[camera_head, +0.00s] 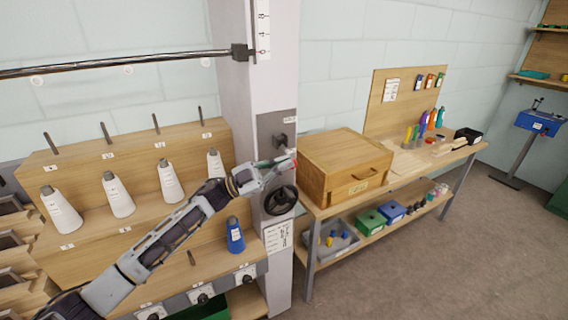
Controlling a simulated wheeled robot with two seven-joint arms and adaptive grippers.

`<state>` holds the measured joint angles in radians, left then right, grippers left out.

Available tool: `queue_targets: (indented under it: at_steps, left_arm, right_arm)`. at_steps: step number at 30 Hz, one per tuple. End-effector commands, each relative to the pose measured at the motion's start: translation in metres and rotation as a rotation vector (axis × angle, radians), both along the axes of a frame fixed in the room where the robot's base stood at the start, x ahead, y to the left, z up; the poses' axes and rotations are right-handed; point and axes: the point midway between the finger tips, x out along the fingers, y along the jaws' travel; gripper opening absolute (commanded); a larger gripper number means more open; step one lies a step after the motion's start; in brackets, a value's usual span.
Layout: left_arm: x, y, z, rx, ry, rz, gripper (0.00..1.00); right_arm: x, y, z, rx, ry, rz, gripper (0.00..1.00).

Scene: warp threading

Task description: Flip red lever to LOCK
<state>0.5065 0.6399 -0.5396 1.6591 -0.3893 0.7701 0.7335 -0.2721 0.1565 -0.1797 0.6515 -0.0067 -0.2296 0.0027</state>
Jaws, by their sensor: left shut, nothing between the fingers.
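My left arm reaches up from the lower left to the white column (236,62). My left gripper (284,161) is shut and empty, in front of the column just above the black handwheel (281,200). A small reddish tip (293,153) shows right at the gripper's fingertips; it may be the red lever. The rest of it is hidden, and I cannot tell its position or whether the gripper touches it. A dark grey plate with a black knob (281,140) is just above the gripper. My right gripper is not in view.
A wooden box (344,168) on the workbench stands close to the right of the column. A black rod (120,63) runs across above. The floor (420,270) at right is clear.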

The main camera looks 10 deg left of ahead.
Motion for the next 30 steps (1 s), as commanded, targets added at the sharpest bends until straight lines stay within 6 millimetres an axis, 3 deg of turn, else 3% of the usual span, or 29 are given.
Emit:
queue_targets:
  at_steps: [6,11,17,30]
  left_arm:
    - [0.000,0.000,-0.001,0.001,0.001,0.001,0.00]
    - [0.000,0.000,-0.001,0.001,0.001,0.001,0.00]
    - [-0.001,0.006,-0.004,0.002,0.003,0.003,0.00]
    - [-0.016,0.054,-0.026,0.002,0.003,0.003,0.00]
  right_arm:
    - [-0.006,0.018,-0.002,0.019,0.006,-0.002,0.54]
    - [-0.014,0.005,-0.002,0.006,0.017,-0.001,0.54]
    - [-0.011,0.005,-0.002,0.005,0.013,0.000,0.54]
    - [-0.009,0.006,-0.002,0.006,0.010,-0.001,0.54]
